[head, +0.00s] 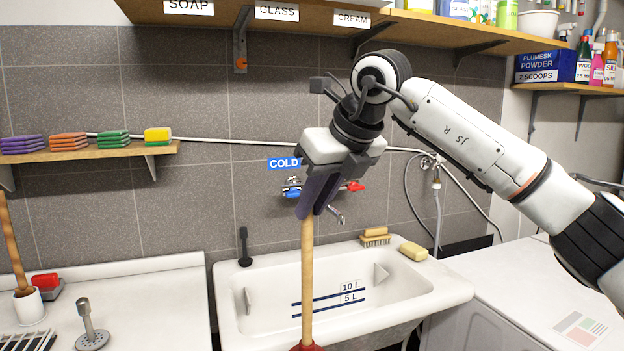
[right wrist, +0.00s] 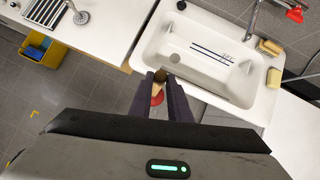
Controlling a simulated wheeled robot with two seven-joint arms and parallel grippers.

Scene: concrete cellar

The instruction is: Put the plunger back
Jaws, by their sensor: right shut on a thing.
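The plunger has a long wooden handle (head: 307,285) and a red cup (head: 307,347), cut off by the bottom edge of the head view. My right gripper (head: 313,205) is shut on the top of the handle and holds the plunger upright in front of the sink. In the right wrist view the handle top (right wrist: 160,76) sits between the fingers (right wrist: 160,95), with the red cup (right wrist: 157,98) below, partly hidden by them. What the cup rests on, if anything, is not visible. My left gripper is not in view.
The white sink (head: 245,325) stands behind the plunger, with taps and spout (head: 335,214) above it. A brush (head: 375,237) and a sponge (head: 413,251) lie on its rim. Counters flank the sink. Shelves (head: 470,30) hang above. A yellow bin (right wrist: 45,50) stands on the floor.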

